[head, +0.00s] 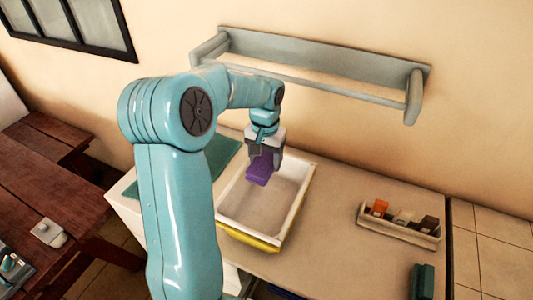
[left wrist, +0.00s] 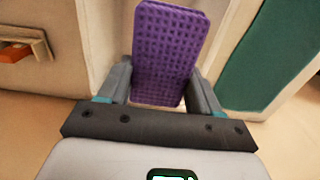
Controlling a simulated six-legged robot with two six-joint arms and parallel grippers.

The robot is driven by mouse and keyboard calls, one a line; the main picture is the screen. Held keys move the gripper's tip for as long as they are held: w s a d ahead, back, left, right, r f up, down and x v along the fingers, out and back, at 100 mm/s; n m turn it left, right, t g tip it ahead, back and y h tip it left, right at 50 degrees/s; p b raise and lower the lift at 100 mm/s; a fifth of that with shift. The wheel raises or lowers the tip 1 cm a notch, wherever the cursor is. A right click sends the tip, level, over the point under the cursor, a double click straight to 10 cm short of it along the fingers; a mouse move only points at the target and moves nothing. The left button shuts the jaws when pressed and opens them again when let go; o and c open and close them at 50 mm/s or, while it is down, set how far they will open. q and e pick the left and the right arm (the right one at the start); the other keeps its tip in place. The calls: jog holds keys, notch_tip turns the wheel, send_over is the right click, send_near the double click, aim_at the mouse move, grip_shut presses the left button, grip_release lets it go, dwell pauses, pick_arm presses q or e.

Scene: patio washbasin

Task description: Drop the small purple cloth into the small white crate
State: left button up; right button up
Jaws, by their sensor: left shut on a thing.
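My left gripper (head: 266,150) points down and is shut on the small purple cloth (head: 261,169). The cloth is a flat, waffle-textured block. In the left wrist view the cloth (left wrist: 165,55) stands out from between the two fingers of my left gripper (left wrist: 160,88). A white crate (head: 296,205) with a yellow lower edge lies below on the counter. The cloth appears over the crate's back part, apart from its floor, which looks empty. My right gripper is not in view.
A pale tray (head: 400,232) with small orange, white and brown things stands at the right. A green mat (head: 222,158) lies left of the crate. A shelf (head: 320,62) is on the wall behind. A dark green thing (head: 423,282) is at the front right.

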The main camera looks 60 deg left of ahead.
aim_at(266, 159)
pick_arm(q)
jog(key=shift+f, duration=0.35)
jog(key=o, duration=1.1)
notch_tip(266, 159, up, 16)
jog(key=shift+r+b, duration=0.2)
jog(key=shift+b, duration=0.15)
jog(key=shift+s, duration=0.1)
